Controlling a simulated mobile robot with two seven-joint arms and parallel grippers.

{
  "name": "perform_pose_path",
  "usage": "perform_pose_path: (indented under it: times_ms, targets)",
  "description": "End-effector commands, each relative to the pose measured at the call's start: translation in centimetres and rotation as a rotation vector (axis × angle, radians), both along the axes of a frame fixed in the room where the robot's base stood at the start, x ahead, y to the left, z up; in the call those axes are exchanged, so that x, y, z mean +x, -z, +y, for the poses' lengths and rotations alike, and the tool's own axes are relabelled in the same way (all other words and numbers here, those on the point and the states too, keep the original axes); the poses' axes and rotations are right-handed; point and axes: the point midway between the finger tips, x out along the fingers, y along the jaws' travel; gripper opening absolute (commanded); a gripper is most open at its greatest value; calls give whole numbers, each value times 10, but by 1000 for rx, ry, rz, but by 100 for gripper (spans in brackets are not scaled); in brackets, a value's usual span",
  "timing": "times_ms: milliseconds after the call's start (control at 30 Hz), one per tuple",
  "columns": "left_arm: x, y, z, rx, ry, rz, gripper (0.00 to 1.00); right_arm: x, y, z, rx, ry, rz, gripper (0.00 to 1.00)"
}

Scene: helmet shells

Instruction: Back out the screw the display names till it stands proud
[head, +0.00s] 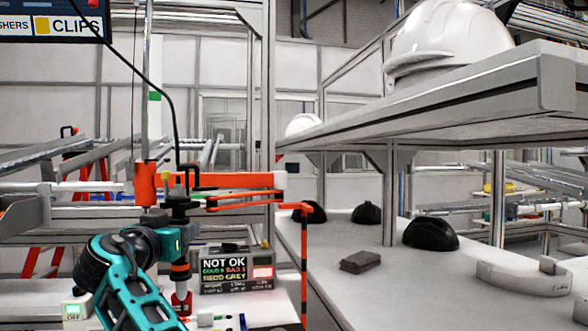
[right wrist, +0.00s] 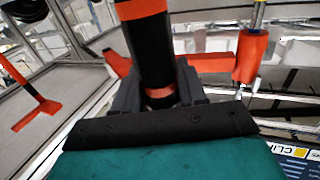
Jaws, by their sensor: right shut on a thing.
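My right gripper (head: 180,208) is shut around the black, orange-banded body of a driver tool (right wrist: 142,45). The tool hangs upright from an orange jointed arm (head: 240,181), and its lower end (head: 181,272) points down above a red piece (head: 182,303). I cannot tell whether they touch. The display (head: 237,270) reads "NOT OK", "GOOD 0 BAD 1" and what looks like "NEED GREY", with a lit red patch at right. Small coloured parts (head: 230,321) lie below it at the frame's bottom edge. The screws cannot be made out. My left gripper is not in view.
A box (head: 78,312) marked "OFF" stands at lower left. An orange-and-black post (head: 304,265) rises right of the display. Black helmet shells (head: 430,234) and a dark block (head: 360,261) lie on the right bench. A shelf (head: 470,92) with a white helmet (head: 446,38) overhangs it.

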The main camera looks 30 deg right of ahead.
Motion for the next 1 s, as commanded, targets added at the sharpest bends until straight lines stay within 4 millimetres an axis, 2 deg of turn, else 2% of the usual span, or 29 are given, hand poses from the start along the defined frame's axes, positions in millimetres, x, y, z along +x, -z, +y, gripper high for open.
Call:
perform_pose_path:
  times_ms: [467, 1000]
  targets:
    - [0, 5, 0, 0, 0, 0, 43, 0, 9, 0, 1, 1, 5, 0]
    - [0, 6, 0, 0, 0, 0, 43, 0, 10, 0, 2, 1, 6, 0]
